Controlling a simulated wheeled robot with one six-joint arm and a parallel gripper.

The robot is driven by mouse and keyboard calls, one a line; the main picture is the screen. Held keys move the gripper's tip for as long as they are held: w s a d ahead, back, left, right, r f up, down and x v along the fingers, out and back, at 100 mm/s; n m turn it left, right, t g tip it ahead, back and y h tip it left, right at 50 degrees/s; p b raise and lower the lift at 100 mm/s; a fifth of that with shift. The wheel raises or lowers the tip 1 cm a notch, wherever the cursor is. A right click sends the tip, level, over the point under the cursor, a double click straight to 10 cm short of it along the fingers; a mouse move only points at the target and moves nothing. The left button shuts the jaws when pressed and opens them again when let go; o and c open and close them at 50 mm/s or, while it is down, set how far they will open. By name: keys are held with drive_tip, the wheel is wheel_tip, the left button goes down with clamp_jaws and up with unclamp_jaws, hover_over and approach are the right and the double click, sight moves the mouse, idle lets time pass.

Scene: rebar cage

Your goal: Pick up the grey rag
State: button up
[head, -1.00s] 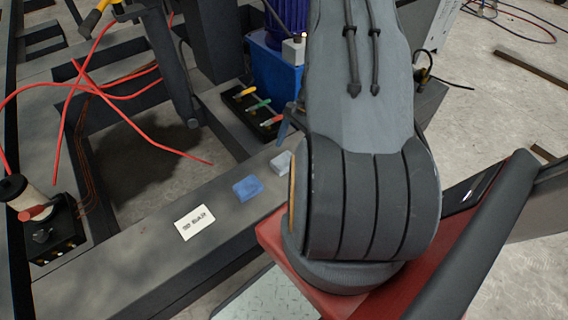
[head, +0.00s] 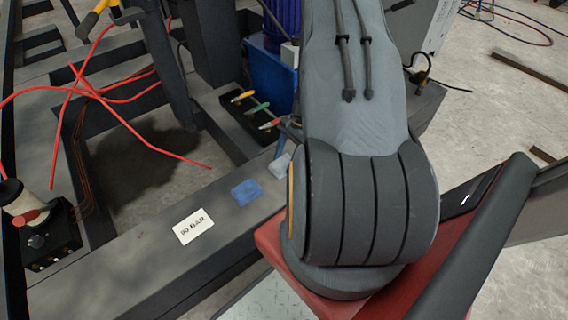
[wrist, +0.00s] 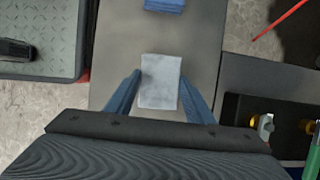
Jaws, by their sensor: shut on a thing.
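The grey rag (wrist: 160,80) is a pale, folded block lying on the dark beam. In the wrist view it sits between the two blue fingers of my gripper (wrist: 160,92), which are shut on it. In the head view the rag (head: 280,167) shows beside my arm, with a blue finger at it. Most of the gripper is hidden there behind my arm. I cannot tell whether the rag is clear of the beam.
A blue rag (head: 246,192) and a white label card (head: 193,227) lie along the same beam. Red hoses (head: 110,95) cross the frame at left.

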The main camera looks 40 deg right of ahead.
sight(285, 162)
wheel_tip(285, 162, up, 10)
drive_tip(key=p, duration=0.2)
idle(0.3)
